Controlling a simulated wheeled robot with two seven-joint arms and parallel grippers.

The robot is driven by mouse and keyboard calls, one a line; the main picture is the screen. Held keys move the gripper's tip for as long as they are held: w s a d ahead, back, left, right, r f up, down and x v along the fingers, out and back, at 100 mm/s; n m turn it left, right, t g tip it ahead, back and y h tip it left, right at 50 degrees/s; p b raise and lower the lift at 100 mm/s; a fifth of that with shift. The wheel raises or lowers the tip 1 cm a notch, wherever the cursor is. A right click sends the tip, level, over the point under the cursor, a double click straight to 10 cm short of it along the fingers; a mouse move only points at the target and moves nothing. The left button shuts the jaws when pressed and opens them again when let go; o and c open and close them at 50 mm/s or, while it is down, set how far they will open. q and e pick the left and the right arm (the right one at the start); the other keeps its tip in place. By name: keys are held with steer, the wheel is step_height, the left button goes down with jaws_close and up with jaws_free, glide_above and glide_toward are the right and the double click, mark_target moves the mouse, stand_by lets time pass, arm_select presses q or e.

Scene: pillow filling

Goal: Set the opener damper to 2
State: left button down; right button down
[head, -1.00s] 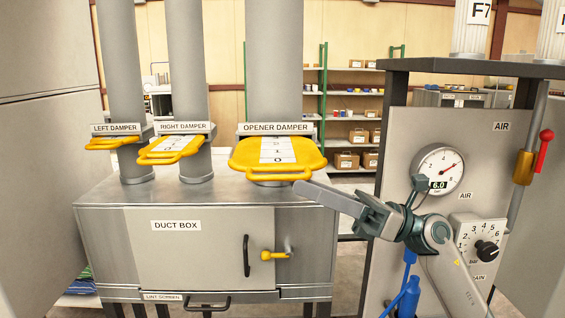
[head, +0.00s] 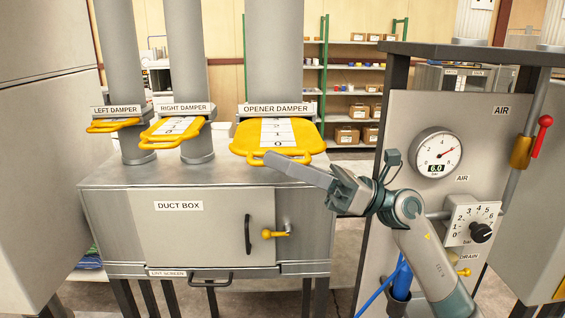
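The opener damper (head: 244,141) is a wide yellow slide plate under a label on the right-hand duct pipe. Its white scale strip (head: 278,133) shows 0 nearest the front handle, then 1, then 2 close to the pipe. My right gripper (head: 270,158) comes in from the right, its long grey finger overlapping the front handle of the plate. Whether it touches the handle, and whether the fingers are apart, I cannot tell. My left gripper is not in view.
The right damper (head: 160,141) and left damper (head: 112,126) are yellow slides further left. The duct box (head: 170,235) stands below, with a black handle and yellow latch. An air panel (head: 490,135) with gauge (head: 437,153) and knob (head: 481,232) stands at right.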

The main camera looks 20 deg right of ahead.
mark_target(282, 147)
steer(key=shift+w, duration=0.1)
steer(key=w+b, duration=0.1)
steer(key=w+d+b, duration=0.1)
steer(key=w, duration=0.1)
steer(key=w+b, duration=0.1)
steer(key=b, duration=0.1)
steer(key=shift+w+d+f, duration=0.15)
steer(key=shift+w+d, duration=0.1)
steer(key=shift+w, duration=0.1)
steer(key=shift+w+d+r, duration=0.1)
steer(key=shift+w+r, duration=0.1)
steer(key=shift+w, duration=0.25)
steer(key=c, duration=1.8)
jaws_free()
steer(key=shift+c, duration=0.2)
steer(key=shift+d+f, duration=0.1)
